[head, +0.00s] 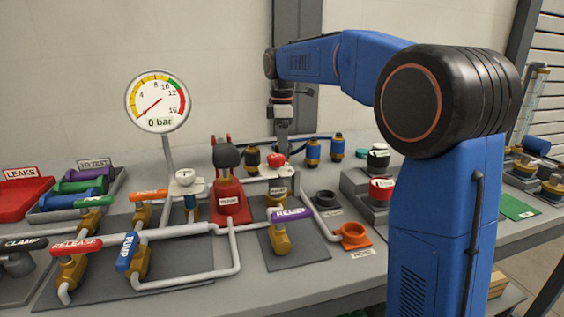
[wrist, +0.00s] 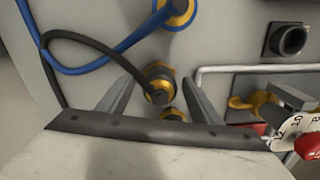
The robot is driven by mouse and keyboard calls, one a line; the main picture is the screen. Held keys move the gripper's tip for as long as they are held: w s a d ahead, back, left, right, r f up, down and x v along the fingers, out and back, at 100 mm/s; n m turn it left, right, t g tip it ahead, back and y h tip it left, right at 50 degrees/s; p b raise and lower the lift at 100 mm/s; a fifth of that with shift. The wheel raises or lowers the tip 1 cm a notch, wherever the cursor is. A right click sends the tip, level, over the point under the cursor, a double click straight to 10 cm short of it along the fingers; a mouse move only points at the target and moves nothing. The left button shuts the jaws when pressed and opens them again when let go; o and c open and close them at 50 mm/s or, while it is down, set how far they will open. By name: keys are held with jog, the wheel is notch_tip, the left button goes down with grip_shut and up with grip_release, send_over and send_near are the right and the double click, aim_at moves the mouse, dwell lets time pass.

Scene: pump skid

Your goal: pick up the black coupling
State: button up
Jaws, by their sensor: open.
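The black coupling (wrist: 159,91) has a dark end and a gold collar, with a black hose running to it. In the wrist view it lies between the two grey fingers of my gripper (wrist: 158,83), with a gap on each side. In the head view my gripper (head: 282,138) points down behind the small gauges, near the couplings at the back of the bench. A black-and-gold coupling (head: 252,158) stands left of it there. The fingertips are not clear in the head view. My gripper is open and holds nothing.
Blue couplings (head: 312,152) stand to the right in the head view. A blue hose (wrist: 122,49) loops beside the black one in the wrist view. A red knob (wrist: 308,146) and valve (wrist: 258,103) are nearby. A red-based device (head: 229,198) stands in front.

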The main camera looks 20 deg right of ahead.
jog(key=shift+f, duration=0.65)
jog(key=c, duration=1.3)
jog(key=shift+o, duration=0.2)
notch_tip(320, 180, up, 10)
jog(key=shift+r, duration=0.1)
